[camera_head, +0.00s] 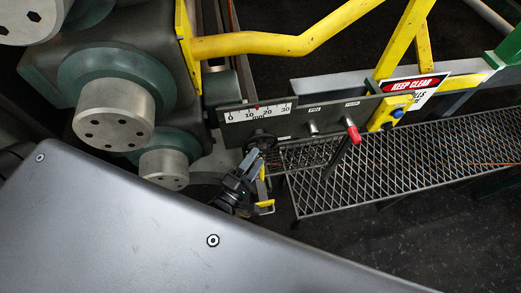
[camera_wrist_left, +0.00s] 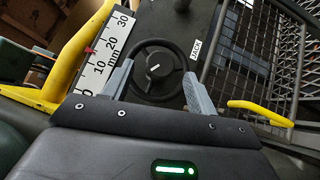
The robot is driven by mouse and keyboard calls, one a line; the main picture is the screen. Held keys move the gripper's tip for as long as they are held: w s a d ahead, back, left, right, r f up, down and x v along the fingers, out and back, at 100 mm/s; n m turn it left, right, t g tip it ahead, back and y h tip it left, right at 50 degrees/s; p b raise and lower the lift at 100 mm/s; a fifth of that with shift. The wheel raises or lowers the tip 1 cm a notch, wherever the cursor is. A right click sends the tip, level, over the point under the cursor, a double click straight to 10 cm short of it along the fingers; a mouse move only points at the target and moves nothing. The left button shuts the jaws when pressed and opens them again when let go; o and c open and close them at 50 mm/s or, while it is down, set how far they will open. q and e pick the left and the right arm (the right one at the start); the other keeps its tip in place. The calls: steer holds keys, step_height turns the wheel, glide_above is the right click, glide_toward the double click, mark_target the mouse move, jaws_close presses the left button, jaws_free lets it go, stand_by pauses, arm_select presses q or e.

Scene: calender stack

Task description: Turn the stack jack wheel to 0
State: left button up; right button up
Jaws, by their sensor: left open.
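The black stack jack wheel (camera_head: 262,139) sits on a dark panel below a white mm scale (camera_head: 258,112). The scale's red pointer (camera_head: 257,106) stands between 10 and 20. In the left wrist view the wheel (camera_wrist_left: 141,57) is a round rim with a hub, beside a JACK label (camera_wrist_left: 196,46). My left gripper (camera_head: 252,160) is open at the wheel. In the wrist view its grey fingers (camera_wrist_left: 158,82) stand on either side of the rim. I cannot tell whether they touch it. My right gripper is not in view.
A lever with a red grip (camera_head: 353,134) sticks out right of the wheel. A yellow box with a blue button (camera_head: 397,113) and a KEEP CLEAR sign (camera_head: 414,86) are farther right. A mesh walkway (camera_head: 400,160) lies below; yellow rails (camera_head: 300,44) run above. Large rollers (camera_head: 113,115) stand left.

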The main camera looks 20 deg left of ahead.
mark_target(261, 145)
arm_select(q)
steer(key=shift+p+x, duration=0.3)
steer(key=shift+x, duration=0.7)
steer(key=shift+w, duration=0.3)
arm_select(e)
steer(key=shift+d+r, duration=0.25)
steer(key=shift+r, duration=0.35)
arm_select(q)
steer(key=shift+c, duration=0.5)
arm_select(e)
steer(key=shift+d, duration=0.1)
